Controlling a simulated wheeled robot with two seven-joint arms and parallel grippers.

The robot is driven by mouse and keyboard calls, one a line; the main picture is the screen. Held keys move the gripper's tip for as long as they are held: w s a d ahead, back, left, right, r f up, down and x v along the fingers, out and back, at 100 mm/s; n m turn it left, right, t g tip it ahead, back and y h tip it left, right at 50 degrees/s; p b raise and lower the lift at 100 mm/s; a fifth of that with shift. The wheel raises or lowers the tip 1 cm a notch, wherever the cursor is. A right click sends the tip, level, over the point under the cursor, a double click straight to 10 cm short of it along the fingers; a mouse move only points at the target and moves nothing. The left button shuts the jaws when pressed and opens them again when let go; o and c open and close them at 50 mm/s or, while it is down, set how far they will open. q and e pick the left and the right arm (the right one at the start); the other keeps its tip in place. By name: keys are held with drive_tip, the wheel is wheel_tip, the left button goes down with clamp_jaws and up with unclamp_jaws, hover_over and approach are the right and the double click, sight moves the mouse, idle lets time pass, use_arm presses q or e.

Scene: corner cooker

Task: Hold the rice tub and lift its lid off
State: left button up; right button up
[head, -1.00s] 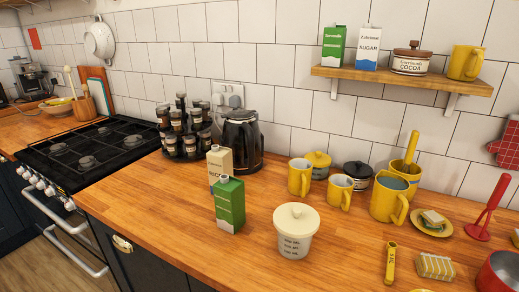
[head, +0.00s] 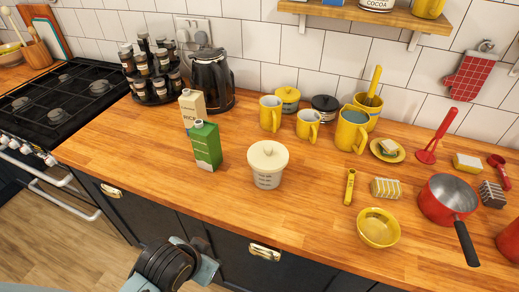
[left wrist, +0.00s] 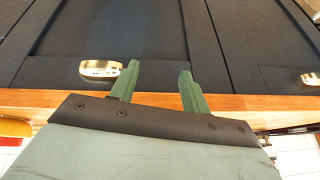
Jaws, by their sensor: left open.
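The cream tub (head: 267,178) stands upright on the wooden counter, with printed lines on its side. Its round lid (head: 268,155), with a knob on top, sits on it. My left arm shows at the bottom of the head view, in front of the dark cabinets and nearer than the tub; its fingertips are hard to make out there. In the left wrist view my left gripper (left wrist: 158,73) has its two green fingers apart with nothing between them. The tub is not in the left wrist view. My right gripper is not in view.
A green carton (head: 206,147) and a beige carton (head: 190,108) stand left of the tub. Yellow mugs (head: 270,113) stand behind it. A yellow bowl (head: 378,228) and red saucepan (head: 447,196) are to the right. The counter (head: 190,200) in front of the tub is clear.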

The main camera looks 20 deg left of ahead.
use_arm(q)
drive_tip(key=w+d+r+m+t+h, duration=0.1)
drive_tip(key=w+d+r+m+t, duration=0.1)
drive_tip(key=w+r+t, duration=0.6)
drive_tip(key=w+d+r+m+t+h, duration=0.15)
drive_tip(key=w+r, duration=0.35)
drive_tip(key=r, duration=0.7)
drive_tip(key=w+d+r+m+t, duration=0.2)
drive_tip(key=w+r+t, duration=0.4)
drive_tip(key=r, duration=0.4)
drive_tip(key=d+r+m+h, duration=0.7)
drive_tip(key=r+m+h, duration=0.1)
drive_tip(key=m+h, duration=0.15)
drive_tip(key=s+d+m+g+h, duration=0.5)
drive_tip(key=d+m+g+h, duration=0.5)
drive_tip(key=m+g, duration=0.65)
drive_tip(key=m+g+y, duration=0.1)
drive_tip(key=m+y, duration=0.4)
drive_tip(key=y, duration=1.6)
approach(268, 147)
drive_tip(key=p+x, duration=0.1)
drive_tip(key=x, duration=0.7)
drive_tip(key=shift+w+f, duration=0.1)
drive_tip(key=shift+f, duration=0.15)
